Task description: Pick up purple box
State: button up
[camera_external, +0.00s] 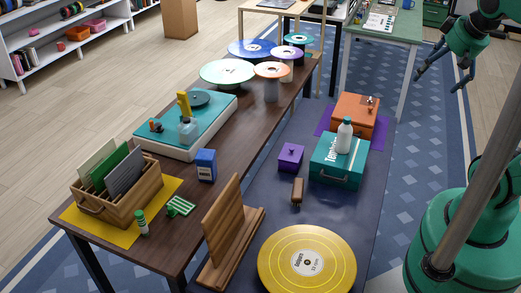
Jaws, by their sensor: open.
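The purple box (290,157) is a small cube-like box with a lid and a small knob on top. It sits on the dark blue-grey table surface, just left of the teal case and apart from it. My gripper (441,78) is at the upper right, raised high and far from the box, beyond the right edge of the table. Its dark fingers are spread open with nothing between them. Nothing hides the front of the purple box.
A teal case (337,169) with a white bottle (344,136) on it stands right of the box. An orange box (354,113) is behind. A brown object (297,191) lies in front, then a yellow disc (307,262). A wooden stand (229,228) is front left.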

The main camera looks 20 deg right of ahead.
jog(key=w+a+f+n+g+p, duration=0.1)
jog(key=w+a+f+n, duration=0.2)
jog(key=w, duration=0.5)
jog(key=w+a+f+g, duration=0.1)
jog(key=w+a+f, duration=0.25)
jog(key=w, duration=0.45)
jog(key=w+a+f+n+g+p, duration=0.15)
jog(key=w+a, duration=0.25)
jog(key=w, duration=0.5)
jog(key=n+g, duration=0.2)
jog(key=n, duration=0.3)
send_over(291, 159)
jog(key=w+d, duration=0.2)
jog(key=w, duration=0.2)
jog(key=f, duration=2.8)
jog(key=shift+s+d, duration=0.2)
jog(key=shift+a+f, duration=0.1)
jog(key=shift+f, duration=0.15)
jog(key=shift+f, duration=0.1)
jog(key=shift+f+b, duration=0.65)
jog(key=shift+f, duration=3.55)
